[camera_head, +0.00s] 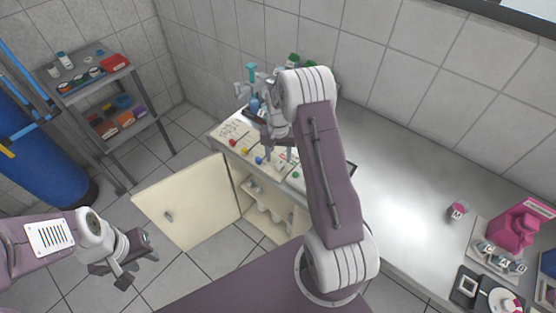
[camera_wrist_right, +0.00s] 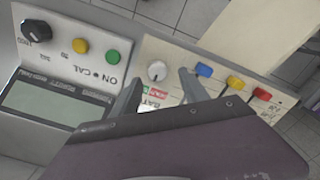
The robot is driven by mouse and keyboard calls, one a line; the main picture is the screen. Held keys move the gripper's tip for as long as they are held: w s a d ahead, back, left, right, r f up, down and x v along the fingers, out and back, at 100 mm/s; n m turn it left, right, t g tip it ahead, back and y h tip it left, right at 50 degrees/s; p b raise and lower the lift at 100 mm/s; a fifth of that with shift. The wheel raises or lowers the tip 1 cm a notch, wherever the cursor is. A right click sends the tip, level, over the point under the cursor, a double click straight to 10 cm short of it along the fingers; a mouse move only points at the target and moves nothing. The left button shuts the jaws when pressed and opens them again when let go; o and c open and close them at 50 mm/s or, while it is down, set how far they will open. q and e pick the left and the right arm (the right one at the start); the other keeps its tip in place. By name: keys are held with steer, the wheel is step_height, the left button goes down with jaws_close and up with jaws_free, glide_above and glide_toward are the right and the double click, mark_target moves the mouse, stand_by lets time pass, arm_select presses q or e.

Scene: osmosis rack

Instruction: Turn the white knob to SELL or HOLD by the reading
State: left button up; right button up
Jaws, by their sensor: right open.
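The white knob (camera_wrist_right: 157,71) stands on a cream panel (camera_wrist_right: 215,62) in the right wrist view, its dark mark toward the lower side. Small green and red labels (camera_wrist_right: 158,92) sit below it, too small to read surely. My right gripper (camera_wrist_right: 160,92) is open, one finger on each side of the knob area; contact cannot be told. A grey display (camera_wrist_right: 55,103) shows no readable figures and is partly hidden by the gripper. In the head view my right gripper (camera_head: 279,147) is over the panel. My left gripper (camera_head: 132,262) hangs open and empty, away from the panel.
Blue (camera_wrist_right: 204,70), orange (camera_wrist_right: 235,82) and red (camera_wrist_right: 262,94) knobs sit close beside the right finger. A black knob (camera_wrist_right: 36,31) is on the display unit. An open cabinet door (camera_head: 188,205) stands below the panel. The steel counter (camera_head: 400,190) is mostly clear.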

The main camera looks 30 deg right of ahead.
mark_target(279, 163)
step_height(279, 163, down, 3)
steer(key=shift+s+d+r, duration=0.15)
steer(key=shift+r, duration=0.05)
steer(key=shift+s+d+f, duration=0.1)
steer(key=shift+s+f, duration=0.05)
steer(key=shift+f, duration=0.15)
arm_select(q)
steer(key=shift+s+d+r, duration=0.15)
steer(key=shift+s+r, duration=0.15)
steer(key=shift+r, duration=0.1)
steer(key=shift+w, duration=0.1)
arm_select(e)
jaws_close()
